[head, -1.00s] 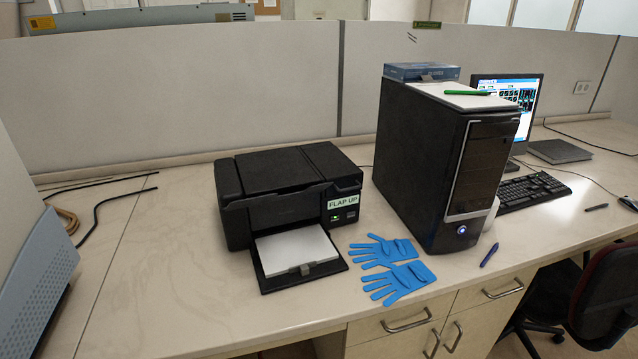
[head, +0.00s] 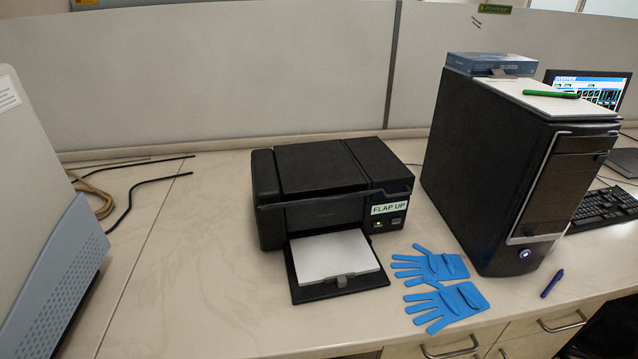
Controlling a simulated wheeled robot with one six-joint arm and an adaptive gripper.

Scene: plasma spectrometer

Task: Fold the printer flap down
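The black printer (head: 325,180) stands on the bench near the middle of the head view. Its front output tray (head: 337,292) sticks out toward the bench's front edge with white paper (head: 333,257) on it. A label reading "FLAP UP" (head: 389,208) is on the printer's front right, above a small lit green display. The printer flap (head: 312,213) appears to be the dark front panel above the tray; its exact angle is hard to tell. My gripper is not in view.
Blue gloves (head: 447,303) lie right of the tray. A black computer tower (head: 500,170) stands further right, with a green pen (head: 551,94) on top. Cables (head: 128,200) and a grey instrument (head: 50,240) are at left. Bench between instrument and printer is clear.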

